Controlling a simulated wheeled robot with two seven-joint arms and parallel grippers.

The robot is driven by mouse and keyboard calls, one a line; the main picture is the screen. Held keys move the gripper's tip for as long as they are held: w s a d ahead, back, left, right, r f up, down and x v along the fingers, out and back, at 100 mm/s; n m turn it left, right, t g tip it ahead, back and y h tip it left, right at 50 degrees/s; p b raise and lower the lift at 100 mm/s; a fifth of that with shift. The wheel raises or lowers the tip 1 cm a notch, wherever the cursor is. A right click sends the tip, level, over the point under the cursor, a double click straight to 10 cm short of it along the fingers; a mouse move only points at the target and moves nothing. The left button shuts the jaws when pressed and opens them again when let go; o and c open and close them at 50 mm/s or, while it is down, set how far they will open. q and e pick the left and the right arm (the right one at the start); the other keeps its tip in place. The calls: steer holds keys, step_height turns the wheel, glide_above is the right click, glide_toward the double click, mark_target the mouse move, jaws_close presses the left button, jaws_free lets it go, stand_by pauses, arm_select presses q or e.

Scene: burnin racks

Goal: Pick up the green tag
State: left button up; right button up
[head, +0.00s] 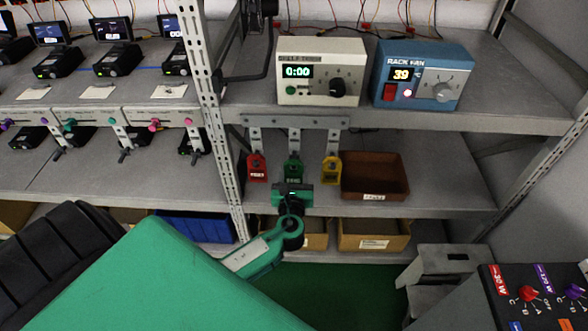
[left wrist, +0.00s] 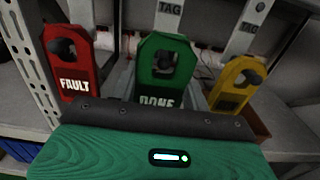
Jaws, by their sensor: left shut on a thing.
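The green tag (head: 294,169) hangs in the middle of a row of three on the tag rack (head: 300,121), between a red tag (head: 257,168) and a yellow tag (head: 331,169). My left gripper (head: 293,187) is shut on the lower part of the green tag. In the left wrist view the green tag (left wrist: 164,91) stands upright above the jaw, its lower lettering "DONE" partly hidden. A dark peg end shows in its hole. The red tag (left wrist: 70,68) reads "FAULT". The yellow tag (left wrist: 235,84) is on the right. My right gripper is not in view.
A brown tray (head: 376,193) sits right of the tags. A timer box (head: 320,92) and a blue fan box (head: 422,97) stand on the shelf above. A perforated post (head: 222,130) rises to the left. Cardboard bins (head: 373,243) and a blue bin (head: 194,228) are below.

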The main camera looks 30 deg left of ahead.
arm_select(q)
steer(key=r+b+v, duration=0.1)
steer(key=v, duration=1.4)
steer(key=shift+s, duration=0.1)
steer(key=v, duration=0.7)
steer(key=shift+s, duration=0.25)
stand_by(0.5)
steer(key=shift+w+r, duration=0.1)
